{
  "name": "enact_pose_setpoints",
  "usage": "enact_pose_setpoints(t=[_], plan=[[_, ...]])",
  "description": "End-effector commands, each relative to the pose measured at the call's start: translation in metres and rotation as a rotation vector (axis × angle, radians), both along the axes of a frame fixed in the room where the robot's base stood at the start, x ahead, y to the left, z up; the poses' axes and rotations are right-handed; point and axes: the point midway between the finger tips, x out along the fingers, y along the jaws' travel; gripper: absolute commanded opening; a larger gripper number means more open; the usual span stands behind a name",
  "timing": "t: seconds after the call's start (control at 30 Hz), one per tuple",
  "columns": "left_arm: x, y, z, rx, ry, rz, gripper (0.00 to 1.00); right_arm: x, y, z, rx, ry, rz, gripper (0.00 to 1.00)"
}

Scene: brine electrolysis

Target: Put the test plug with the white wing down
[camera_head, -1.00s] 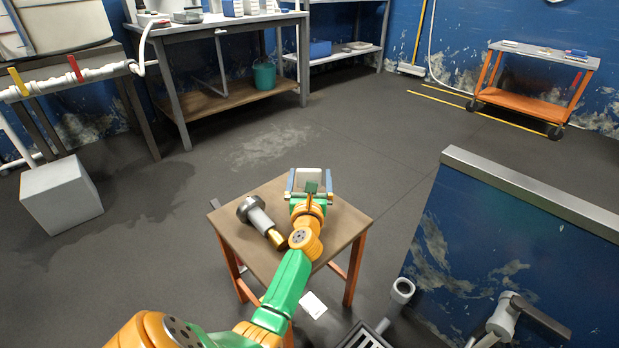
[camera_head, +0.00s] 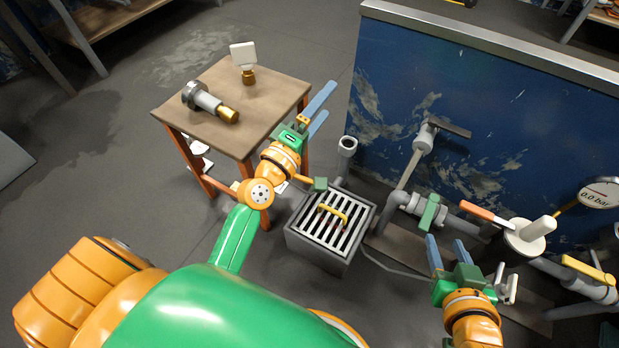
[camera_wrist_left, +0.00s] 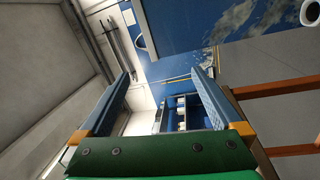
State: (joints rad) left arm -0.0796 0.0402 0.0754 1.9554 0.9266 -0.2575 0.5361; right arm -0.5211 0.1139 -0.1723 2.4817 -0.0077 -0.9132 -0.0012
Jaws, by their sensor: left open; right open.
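The test plug with the white wing (camera_head: 245,60) stands upright near the far edge of the small brown table (camera_head: 262,108). Its brass end is down on the tabletop and its white plate points up. My left gripper (camera_head: 317,108) is open and empty, just off the right edge of the table and apart from the plug. In the left wrist view its two blue fingers (camera_wrist_left: 160,100) are spread with nothing between them. My right gripper (camera_head: 447,252) is open and empty at the lower right, by the pipework.
A grey and brass plug (camera_head: 211,102) lies on the same table. A grated drain box (camera_head: 330,226) with a yellow handle stands on the floor right of the table. Pipes with valves, including an orange lever (camera_head: 485,214), and a gauge (camera_head: 600,193) fill the right. A blue wall panel (camera_head: 470,110) stands behind.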

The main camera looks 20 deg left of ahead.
Motion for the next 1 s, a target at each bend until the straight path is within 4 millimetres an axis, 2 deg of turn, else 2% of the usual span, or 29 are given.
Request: enact_pose_setpoints(t=[0.03,0.1,0.2,0.3,0.4,1.0], plan=[[-0.027,-0.034,-0.026,0.34,0.071,-0.089,1.0,0.0,0.0,0.0,0.0,0.0,0.0,0.5],[-0.066,-0.06,-0.062,0.804,0.161,-0.196,1.0,0.0,0.0,0.0,0.0,0.001,0.0,0.5],[-0.108,-0.059,-0.092,1.24,0.257,-0.285,1.0,0.0,0.0,0.0,0.0,0.002,0.0,0.5],[-0.128,-0.051,-0.101,1.432,0.311,-0.319,1.0,0.0,0.0,0.0,0.0,0.002,0.0,0.5],[-0.131,-0.048,-0.103,1.473,0.322,-0.323,1.0,0.0,0.0,0.0,0.0,0.002,0.0,0.5],[-0.13,-0.048,-0.102,1.465,0.321,-0.32,1.0,0.0,0.0,0.0,0.0,0.001,-0.001,0.5]])
